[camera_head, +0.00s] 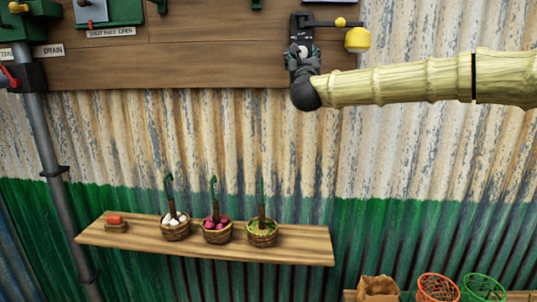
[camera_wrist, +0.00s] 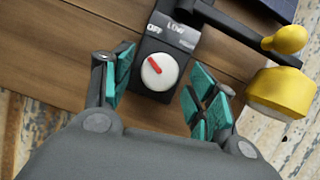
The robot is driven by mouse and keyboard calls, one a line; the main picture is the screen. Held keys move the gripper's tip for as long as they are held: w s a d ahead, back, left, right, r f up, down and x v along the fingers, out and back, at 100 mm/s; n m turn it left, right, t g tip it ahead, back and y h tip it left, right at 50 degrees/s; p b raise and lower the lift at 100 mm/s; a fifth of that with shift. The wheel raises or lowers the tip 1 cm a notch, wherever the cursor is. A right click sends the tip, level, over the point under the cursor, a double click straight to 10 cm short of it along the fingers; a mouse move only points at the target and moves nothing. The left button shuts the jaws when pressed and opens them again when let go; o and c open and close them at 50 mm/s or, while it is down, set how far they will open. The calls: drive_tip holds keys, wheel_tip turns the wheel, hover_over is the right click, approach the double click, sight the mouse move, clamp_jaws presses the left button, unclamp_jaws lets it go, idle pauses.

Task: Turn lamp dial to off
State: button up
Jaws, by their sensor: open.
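The lamp dial (camera_wrist: 162,76) is a round white knob with a red pointer mark, on a black panel (camera_wrist: 150,46) with OFF and LOW labels and a third that is partly hidden. The red mark points up and left, toward the OFF side; I cannot tell whether it sits exactly at OFF. My gripper (camera_wrist: 160,84) is open, its teal-padded fingers on either side of the dial, with no clear contact. In the head view my gripper (camera_head: 303,66) is in front of the black lamp panel (camera_head: 298,26) and covers part of it.
The wooden board (camera_head: 200,65) is behind. Below, a shelf (camera_head: 110,237) holds baskets of vegetables.

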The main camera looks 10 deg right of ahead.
drive_tip(key=shift+a+r+m+h+p, duration=0.1)
drive_tip(key=shift+m+h+p, duration=0.6)
drive_tip(key=shift+m, duration=0.3)
drive_tip(key=b+v, duration=0.6)
drive_tip(key=v, duration=0.5)
drive_tip(key=w+a+f+n+g+y, duration=0.1)
drive_tip(key=a+f+n+y, duration=0.1)
drive_tip(key=f, duration=0.6)
drive_tip(key=w+a+f+n+g+y, duration=0.1)
drive_tip(key=a+f+n+y, duration=0.1)
drive_tip(key=f+n, duration=0.3)
drive_tip(key=w+a+f+n+g+y+p, duration=0.1)
drive_tip(key=a+f+n, duration=0.2)
drive_tip(key=f, duration=0.9)
drive_tip(key=shift+a+f+n+y, duration=0.4)
drive_tip(key=shift+a, duration=0.35)
